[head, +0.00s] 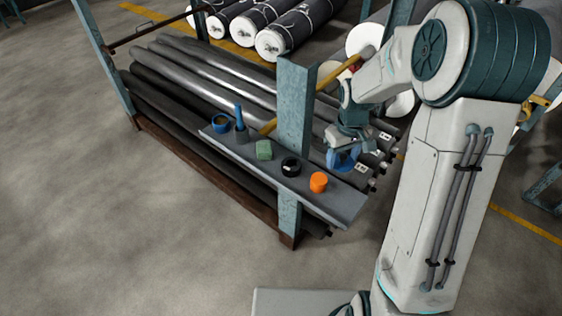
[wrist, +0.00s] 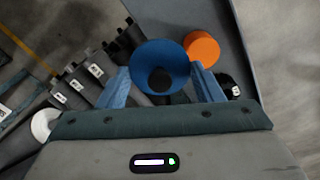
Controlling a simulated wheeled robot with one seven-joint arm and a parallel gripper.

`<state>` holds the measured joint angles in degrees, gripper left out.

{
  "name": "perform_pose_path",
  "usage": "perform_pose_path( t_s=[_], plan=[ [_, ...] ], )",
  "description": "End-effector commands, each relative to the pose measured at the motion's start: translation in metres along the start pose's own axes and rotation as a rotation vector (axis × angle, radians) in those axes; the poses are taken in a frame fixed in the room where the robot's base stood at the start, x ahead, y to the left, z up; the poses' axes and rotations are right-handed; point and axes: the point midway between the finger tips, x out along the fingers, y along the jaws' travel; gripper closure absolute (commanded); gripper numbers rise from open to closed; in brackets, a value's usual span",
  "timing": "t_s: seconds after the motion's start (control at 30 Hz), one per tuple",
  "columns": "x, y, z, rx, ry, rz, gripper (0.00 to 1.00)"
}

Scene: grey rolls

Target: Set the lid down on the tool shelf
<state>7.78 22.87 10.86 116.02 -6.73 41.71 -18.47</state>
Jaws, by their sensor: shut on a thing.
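The blue round lid (wrist: 160,58) has a dark centre and sits between the two blue fingers of my gripper (wrist: 160,80) in the wrist view. In the head view my gripper (head: 349,140) is shut on the lid (head: 343,160), near the right end of the tool shelf (head: 342,203). The grey shelf also shows in the wrist view (wrist: 215,20), where the lid overlaps its edge. The lid looks held above the shelf, but the height of the gap is hard to tell.
A rack upright (head: 295,105) rises behind. Grey rolls (head: 220,75) lie beyond. The shelf's right end is bare.

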Motion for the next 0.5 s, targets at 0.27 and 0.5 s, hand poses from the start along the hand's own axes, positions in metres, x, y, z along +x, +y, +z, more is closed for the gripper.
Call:
perform_pose_path(
  t_s=[0.27,0.5],
  plan=[
    [-0.018,-0.024,0.044,-0.510,-0.002,0.006,0.62],
    [-0.027,-0.047,0.084,-0.956,-0.003,0.006,0.62]
  ],
)
